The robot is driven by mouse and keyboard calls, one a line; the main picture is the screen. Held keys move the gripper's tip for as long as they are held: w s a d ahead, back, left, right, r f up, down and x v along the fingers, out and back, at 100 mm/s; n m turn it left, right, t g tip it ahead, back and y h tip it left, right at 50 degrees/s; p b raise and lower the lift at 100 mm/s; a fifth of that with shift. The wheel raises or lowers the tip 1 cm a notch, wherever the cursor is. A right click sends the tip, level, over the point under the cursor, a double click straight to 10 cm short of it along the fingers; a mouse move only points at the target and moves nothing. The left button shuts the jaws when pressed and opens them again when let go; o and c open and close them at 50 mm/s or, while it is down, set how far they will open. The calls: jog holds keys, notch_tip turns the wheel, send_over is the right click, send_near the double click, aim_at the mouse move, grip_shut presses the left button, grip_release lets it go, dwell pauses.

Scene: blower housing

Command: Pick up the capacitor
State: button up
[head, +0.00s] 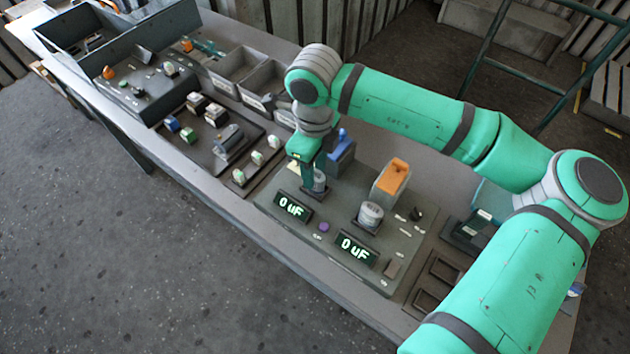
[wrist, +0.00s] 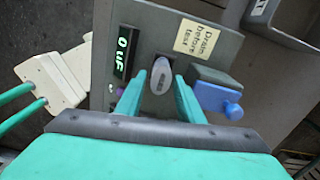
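A grey cylindrical capacitor (head: 319,182) stands on the tester panel (head: 345,262), behind the left display. In the wrist view the capacitor (wrist: 162,76) is pale grey and lies between my two fingertips. My gripper (head: 308,172) is lowered over it in the head view and hides part of it. In the wrist view my gripper (wrist: 161,84) has its fingers apart, one on each side, with a narrow gap to the capacitor. A second, larger grey capacitor (head: 370,214) stands in a dark holder farther right.
The left display (head: 293,206) and right display (head: 356,249) both read 0 uF. A blue-topped block (head: 341,148) stands close behind my gripper; its blue part (wrist: 216,98) shows right of my fingers. An orange-topped box (head: 392,180) stands behind the second capacitor. Trays and small parts fill the bench's left.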

jog(key=shift+w+f, duration=0.1)
jog(key=shift+f, duration=1.1)
jog(key=c, duration=0.6)
jog(key=shift+c, duration=0.2)
jog(key=shift+w+r, duration=0.15)
jog(key=shift+r, duration=0.35)
notch_tip(320, 180, up, 2)
jog(key=shift+r, duration=0.15)
jog(key=s+a+r, duration=0.4)
jog(key=s+r, duration=0.5)
jog(key=s, duration=0.4)
jog(key=shift+s+r, duration=0.35)
